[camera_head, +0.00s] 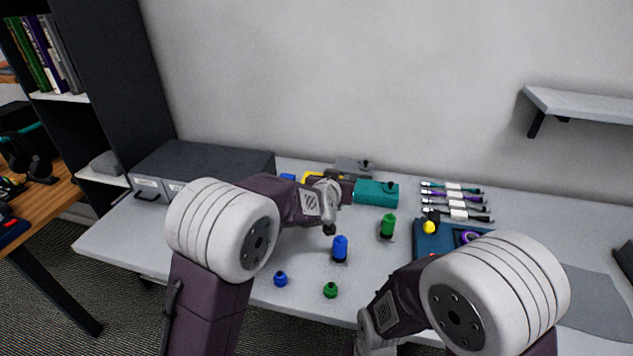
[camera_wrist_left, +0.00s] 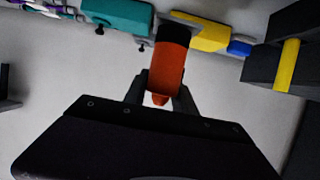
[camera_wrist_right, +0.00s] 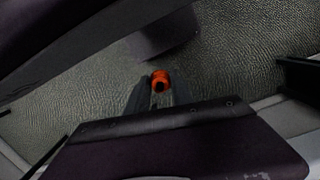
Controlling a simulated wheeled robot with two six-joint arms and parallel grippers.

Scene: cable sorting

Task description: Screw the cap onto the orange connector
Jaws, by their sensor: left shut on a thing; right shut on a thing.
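The orange connector (camera_wrist_left: 168,68), a red-orange cylinder with a black end, is between the fingers of my left gripper (camera_wrist_left: 160,98), which is shut on it. In the head view my left arm hides the connector. An orange cap (camera_wrist_right: 160,79), small and round with a dark hole, is between the fingertips of my right gripper (camera_wrist_right: 160,94), which is shut on it. The right wrist view shows the patterned floor behind the cap. In the head view the right gripper's fingers and the cap are hidden by my right arm. Cap and connector are apart.
A blue connector (camera_head: 340,250) and a green connector (camera_head: 388,228) stand on the table. A blue cap (camera_head: 281,280) and a green cap (camera_head: 330,291) lie nearer the front. A teal block (camera_head: 376,193), several cables (camera_head: 455,202) and a grey box (camera_head: 210,158) sit behind.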

